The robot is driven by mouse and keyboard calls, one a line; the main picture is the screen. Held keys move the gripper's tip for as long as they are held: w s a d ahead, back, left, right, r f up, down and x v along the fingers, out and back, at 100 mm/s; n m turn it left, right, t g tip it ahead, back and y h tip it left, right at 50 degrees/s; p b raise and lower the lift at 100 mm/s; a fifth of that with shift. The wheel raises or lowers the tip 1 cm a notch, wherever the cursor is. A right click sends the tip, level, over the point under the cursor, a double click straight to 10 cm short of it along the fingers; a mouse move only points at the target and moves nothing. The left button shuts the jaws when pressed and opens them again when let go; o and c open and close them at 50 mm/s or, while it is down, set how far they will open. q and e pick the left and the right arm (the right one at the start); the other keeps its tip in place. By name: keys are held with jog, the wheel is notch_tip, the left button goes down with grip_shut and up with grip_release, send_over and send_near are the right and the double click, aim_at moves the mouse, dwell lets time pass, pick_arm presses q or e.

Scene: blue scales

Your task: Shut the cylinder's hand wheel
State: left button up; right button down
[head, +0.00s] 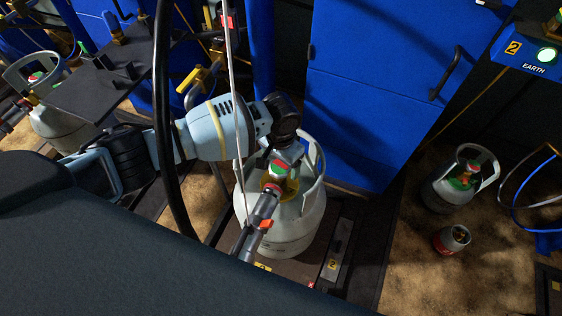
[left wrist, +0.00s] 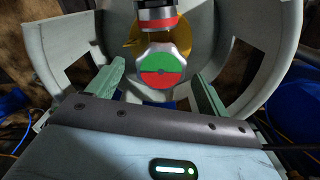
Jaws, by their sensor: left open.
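A light grey gas cylinder (head: 292,232) with a raised collar stands upright on a scale in the middle of the head view. Its hand wheel (head: 279,170), red and green, sits inside the collar; in the left wrist view the wheel (left wrist: 165,68) shows a green half above a red half. My left gripper (head: 288,150) reaches in from the left over the collar. In the left wrist view its two greenish fingers (left wrist: 158,78) are apart, one on either side of the wheel. I cannot tell whether they touch it. My right gripper is not in view.
A dark filling coupling (head: 262,212) with a red lever joins the cylinder's valve; its red-banded end (left wrist: 157,14) is close to the wheel. A black hose (head: 163,120) hangs before my arm. A blue cabinet (head: 375,80) stands behind. Other cylinders (head: 460,185) stand right and left.

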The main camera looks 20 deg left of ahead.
pick_arm(q)
jog(key=shift+f, duration=0.2)
jog(key=shift+c, duration=0.3)
jog(key=c, duration=0.9)
jog(key=shift+c, duration=0.2)
jog(key=shift+r, duration=0.1)
